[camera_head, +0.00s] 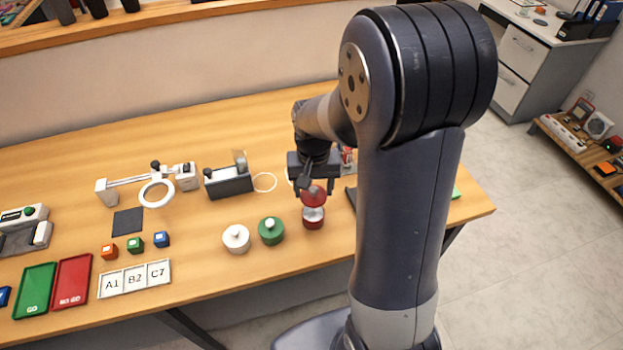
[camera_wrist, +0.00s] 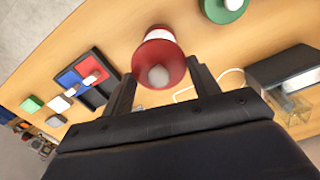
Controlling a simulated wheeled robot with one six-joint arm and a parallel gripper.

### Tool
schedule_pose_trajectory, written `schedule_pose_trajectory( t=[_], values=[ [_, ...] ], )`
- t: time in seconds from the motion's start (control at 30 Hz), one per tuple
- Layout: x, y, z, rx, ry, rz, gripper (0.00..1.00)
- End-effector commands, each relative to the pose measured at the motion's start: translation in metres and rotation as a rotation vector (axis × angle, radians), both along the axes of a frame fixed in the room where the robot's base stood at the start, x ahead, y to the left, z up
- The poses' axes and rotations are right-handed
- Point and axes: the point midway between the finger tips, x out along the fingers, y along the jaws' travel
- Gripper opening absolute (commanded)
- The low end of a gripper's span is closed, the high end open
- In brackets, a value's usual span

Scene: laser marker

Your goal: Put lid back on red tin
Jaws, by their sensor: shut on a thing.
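The red lid (camera_head: 316,195) with its pale round knob (camera_wrist: 158,77) is held between the fingers of my gripper (camera_wrist: 163,68). The open red tin (camera_head: 313,222) stands upright on the table, just below the lid in the head view. A small gap shows the tin's pale inside, so the lid appears raised above it. In the wrist view, the lid (camera_wrist: 158,58) hides most of the tin, leaving a pale and red edge beyond it. The exact finger contact on the lid is hard to see.
A green lidded tin (camera_head: 271,231) and a white lidded tin (camera_head: 236,239) stand to the left of the red tin. A dark device (camera_head: 228,184) with a cable loop stands behind them. In the wrist view, a dark tray (camera_wrist: 92,98) with coloured compartments lies left of the lid.

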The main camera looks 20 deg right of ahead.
Motion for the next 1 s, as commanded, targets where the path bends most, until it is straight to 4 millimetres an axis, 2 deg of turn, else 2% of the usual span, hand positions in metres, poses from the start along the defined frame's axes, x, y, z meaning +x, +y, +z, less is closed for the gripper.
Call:
schedule_pose_trajectory(
  t=[0.63, 1.0],
  values=[
    [0.000, 0.000, -0.056, 0.000, 0.000, 0.000, 0.36],
    [0.001, 0.000, -0.063, 0.000, 0.000, 0.000, 0.36]
  ],
)
